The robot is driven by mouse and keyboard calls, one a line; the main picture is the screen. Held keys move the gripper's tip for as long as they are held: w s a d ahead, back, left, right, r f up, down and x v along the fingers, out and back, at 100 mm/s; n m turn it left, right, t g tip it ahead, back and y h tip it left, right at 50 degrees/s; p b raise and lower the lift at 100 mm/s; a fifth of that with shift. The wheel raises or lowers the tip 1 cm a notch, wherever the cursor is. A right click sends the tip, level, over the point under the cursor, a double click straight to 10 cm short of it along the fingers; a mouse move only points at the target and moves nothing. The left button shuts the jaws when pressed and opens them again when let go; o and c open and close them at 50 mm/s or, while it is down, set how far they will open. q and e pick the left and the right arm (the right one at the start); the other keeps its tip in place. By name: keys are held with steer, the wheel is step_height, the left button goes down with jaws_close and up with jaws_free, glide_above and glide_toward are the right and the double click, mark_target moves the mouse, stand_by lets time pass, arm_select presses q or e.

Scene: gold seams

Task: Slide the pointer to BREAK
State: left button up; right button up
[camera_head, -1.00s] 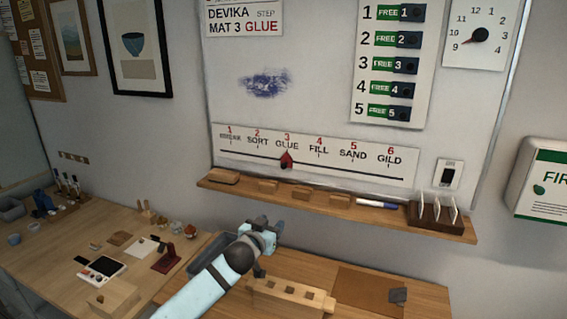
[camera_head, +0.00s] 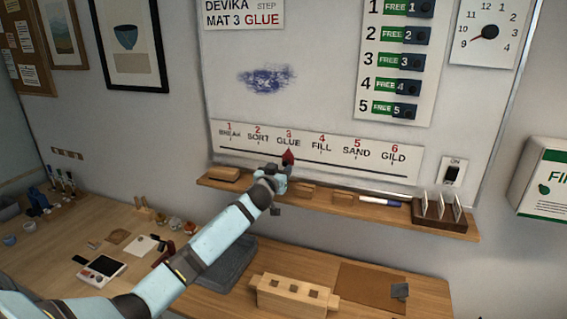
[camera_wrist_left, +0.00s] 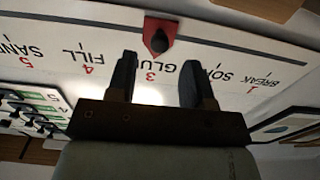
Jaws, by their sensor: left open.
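The red pointer (camera_head: 288,157) stands at 3 GLUE on the step strip (camera_head: 350,160), which runs from 1 BREAK at the left to 6 GILD at the right. In the left wrist view, upside down, the pointer (camera_wrist_left: 160,34) is a red plate with a dark knob on the slide line. My left gripper (camera_head: 286,172) is just below the pointer in the head view and partly hides its lower end. In the wrist view my left gripper (camera_wrist_left: 157,82) is open, its two fingers apart and spanning the pointer's width, with nothing between them. My right gripper is not in view.
A wooden ledge (camera_head: 330,200) below the strip holds wooden blocks, a blue marker (camera_head: 380,202) and a card rack (camera_head: 440,212). A switch (camera_head: 453,172) is right of the strip. The strip left of the pointer is clear.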

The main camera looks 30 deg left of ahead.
mark_target(285, 164)
arm_select(q)
steer(key=shift+x, duration=1.85)
steer(key=shift+d, duration=0.1)
jaws_close()
